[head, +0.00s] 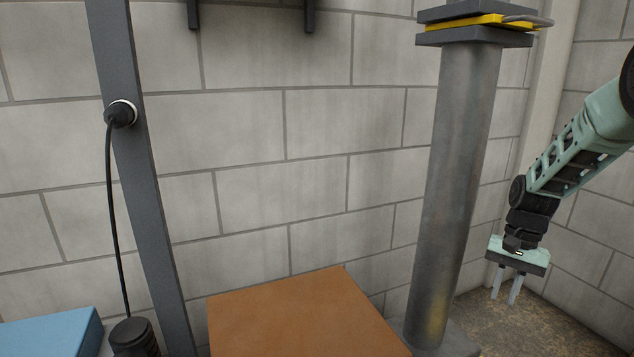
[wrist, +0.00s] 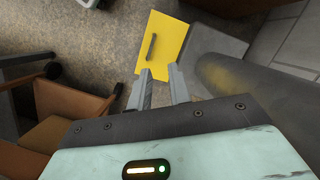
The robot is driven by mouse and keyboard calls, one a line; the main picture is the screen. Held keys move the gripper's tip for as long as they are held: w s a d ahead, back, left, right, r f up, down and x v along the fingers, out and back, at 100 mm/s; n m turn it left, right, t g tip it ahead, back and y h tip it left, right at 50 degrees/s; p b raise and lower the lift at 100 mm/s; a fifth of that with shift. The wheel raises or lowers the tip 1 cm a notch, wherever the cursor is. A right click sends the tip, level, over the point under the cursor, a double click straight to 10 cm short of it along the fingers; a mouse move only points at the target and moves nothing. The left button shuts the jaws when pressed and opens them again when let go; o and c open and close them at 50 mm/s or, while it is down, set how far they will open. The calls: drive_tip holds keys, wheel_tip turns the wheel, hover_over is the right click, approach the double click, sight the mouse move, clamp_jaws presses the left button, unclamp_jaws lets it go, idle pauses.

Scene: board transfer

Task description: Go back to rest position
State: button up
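My gripper (head: 504,300) hangs at the right in the head view, fingers pointing down and apart, with nothing between them. In the wrist view, my gripper (wrist: 160,72) also shows two separated, empty fingers. A yellow board (head: 490,20) lies on the dark top of a grey column (head: 455,180), left of my gripper; a grey handle-like piece sits on it. In the wrist view, a yellow panel with a dark handle (wrist: 162,45) is beyond the fingertips; I cannot tell how far below it is.
A brown box-like surface (head: 300,315) stands left of the column. A blue block (head: 50,335) is at lower left, beside a dark post (head: 140,160) with a cable. A block wall (head: 270,120) closes the back. The wrist view shows brown furniture (wrist: 75,100) at left.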

drive_tip(key=s+a+r+n+t+h, duration=0.1)
drive_tip(key=s+a+r+n+t, duration=0.15)
drive_tip(key=s, duration=0.25)
drive_tip(key=s+a+r+n+t, duration=0.1)
drive_tip(key=s+a+r+n, duration=0.25)
drive_tip(key=s, duration=0.25)
drive_tip(key=s+a+r+n+t+h, duration=0.1)
drive_tip(key=s+a+r+n+t, duration=0.1)
drive_tip(key=s+a, duration=0.25)
drive_tip(key=s+a+r+n+g, duration=0.25)
drive_tip(key=s+a+n, duration=0.55)
drive_tip(key=s+a, duration=0.8)
wheel_tip(320, 180, up, 30)
drive_tip(key=w+a+p, duration=0.1)
drive_tip(key=w+p, duration=0.1)
drive_tip(key=p, duration=2.8)
drive_tip(key=shift+w+f+m+g+y, duration=0.25)
drive_tip(key=shift+m+g+y, duration=0.05)
drive_tip(key=shift+m+g, duration=0.1)
